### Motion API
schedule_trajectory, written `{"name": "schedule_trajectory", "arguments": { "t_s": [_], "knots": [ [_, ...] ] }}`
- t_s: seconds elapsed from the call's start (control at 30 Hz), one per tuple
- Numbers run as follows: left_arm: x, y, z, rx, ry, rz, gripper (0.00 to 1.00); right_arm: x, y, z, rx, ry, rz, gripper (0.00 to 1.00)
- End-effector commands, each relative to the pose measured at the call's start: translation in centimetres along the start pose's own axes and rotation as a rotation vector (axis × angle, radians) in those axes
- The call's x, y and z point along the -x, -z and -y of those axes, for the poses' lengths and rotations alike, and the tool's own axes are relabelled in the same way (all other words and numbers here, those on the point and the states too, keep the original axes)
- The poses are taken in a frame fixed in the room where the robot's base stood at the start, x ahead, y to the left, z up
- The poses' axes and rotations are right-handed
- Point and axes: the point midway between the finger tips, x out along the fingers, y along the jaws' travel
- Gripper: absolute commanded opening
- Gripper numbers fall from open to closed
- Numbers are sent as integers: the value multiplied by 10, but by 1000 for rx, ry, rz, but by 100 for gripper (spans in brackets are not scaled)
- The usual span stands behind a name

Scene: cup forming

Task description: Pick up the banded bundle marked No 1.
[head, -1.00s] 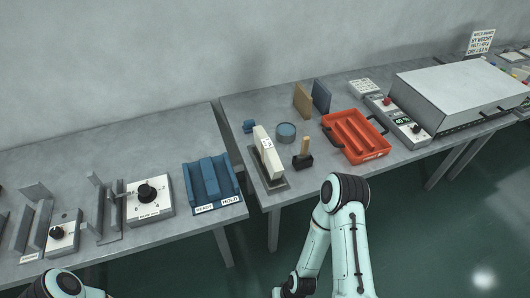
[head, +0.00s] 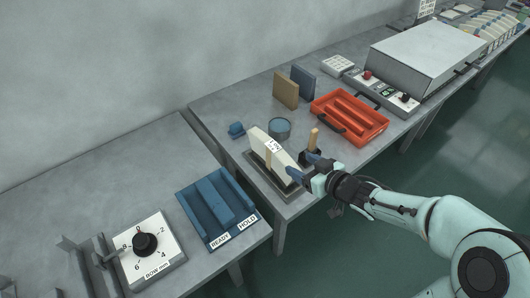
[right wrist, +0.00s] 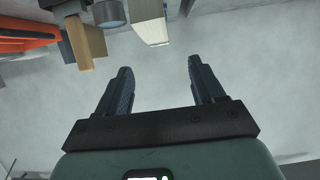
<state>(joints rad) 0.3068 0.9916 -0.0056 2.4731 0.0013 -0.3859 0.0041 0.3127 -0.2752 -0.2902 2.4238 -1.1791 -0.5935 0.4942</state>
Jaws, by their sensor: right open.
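A cream-white bundle (head: 262,141) with a printed white label and a tan band stands on edge in a grey tray (head: 285,193) near the left end of the far bench. The label's text is too small to read surely. My right gripper (head: 304,167) is open and empty, its dark blue fingers close to the near end of the bundle. In the right wrist view the open fingers (right wrist: 159,68) point toward a pale block (right wrist: 149,30), likely the bundle, at the top, with a clear gap to it. My left gripper is not in view.
A wooden-handled tool (head: 314,138) with a black base stands right beside my right gripper. A round blue-topped tin (head: 279,128) and an orange tray (head: 350,119) are behind and right. A blue READY/HOLD rack (head: 218,208) is on the nearer bench, across a gap.

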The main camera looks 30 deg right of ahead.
Motion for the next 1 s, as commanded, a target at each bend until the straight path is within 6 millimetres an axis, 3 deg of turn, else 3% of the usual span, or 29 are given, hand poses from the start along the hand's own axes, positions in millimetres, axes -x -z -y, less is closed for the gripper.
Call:
{"name": "schedule_trajectory", "arguments": {
  "t_s": [0.4,0.67,1.0],
  "knots": [
    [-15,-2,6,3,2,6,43,-66,2,0,8,3,-6,68],
    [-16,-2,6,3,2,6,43,-86,4,-1,7,1,-6,68],
    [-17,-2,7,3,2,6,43,-129,6,-2,8,1,-7,68]
  ]
}}
